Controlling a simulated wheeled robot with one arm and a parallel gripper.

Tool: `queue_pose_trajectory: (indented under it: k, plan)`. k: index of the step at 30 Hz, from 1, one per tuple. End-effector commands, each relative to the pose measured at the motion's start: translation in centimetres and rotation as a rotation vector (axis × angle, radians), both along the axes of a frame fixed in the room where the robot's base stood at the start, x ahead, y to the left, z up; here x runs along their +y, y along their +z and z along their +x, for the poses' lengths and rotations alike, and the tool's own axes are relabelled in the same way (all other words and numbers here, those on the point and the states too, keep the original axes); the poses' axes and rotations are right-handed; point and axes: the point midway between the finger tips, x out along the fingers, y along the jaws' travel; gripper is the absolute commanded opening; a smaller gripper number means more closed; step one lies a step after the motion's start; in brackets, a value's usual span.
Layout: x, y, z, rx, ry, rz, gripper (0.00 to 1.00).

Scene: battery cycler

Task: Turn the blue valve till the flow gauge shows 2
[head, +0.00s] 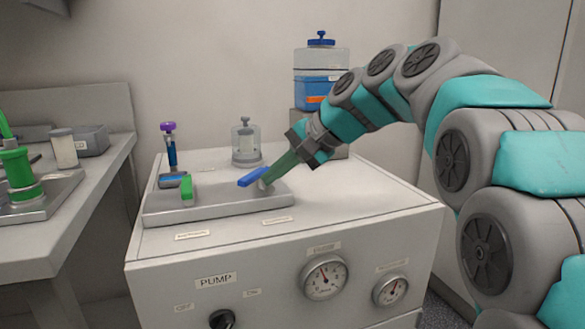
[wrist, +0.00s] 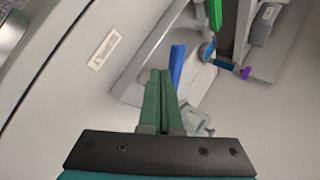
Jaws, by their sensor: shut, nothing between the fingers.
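The blue valve handle (head: 252,177) is a flat lever on the raised grey plate on top of the pump cabinet, pointing left. My gripper (head: 268,181) is shut and empty, its green fingers reaching down from the right to the handle's right end. In the wrist view the closed fingertips (wrist: 160,75) lie right beside the blue handle (wrist: 178,65); I cannot tell whether they touch. A larger round gauge (head: 324,278) and a smaller one (head: 391,290) sit on the cabinet front. Their labels and numbers are too small to read. The larger needle points roughly up.
A green handle (head: 187,187) stands upright on the same plate, left of the blue one. A purple-topped fitting (head: 169,145) and a clear capped vessel (head: 246,142) stand behind. A blue-lidded container (head: 320,75) is at the back. A black pump knob (head: 222,319) is low on the front.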

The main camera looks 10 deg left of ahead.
Motion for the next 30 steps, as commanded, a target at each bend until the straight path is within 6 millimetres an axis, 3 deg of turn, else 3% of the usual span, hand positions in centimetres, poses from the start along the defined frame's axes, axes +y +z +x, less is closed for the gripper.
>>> queue_pose_trajectory:
  k: [6, 19, 30]
  plan:
    - [1.3, 0.1, 0.2, -0.002, 0.002, -0.001, 0.00]
    - [1.5, 0.2, 0.2, 0.000, -0.006, 0.000, 0.00]
    - [2.9, 0.3, 0.1, -0.003, -0.130, -0.002, 0.00]
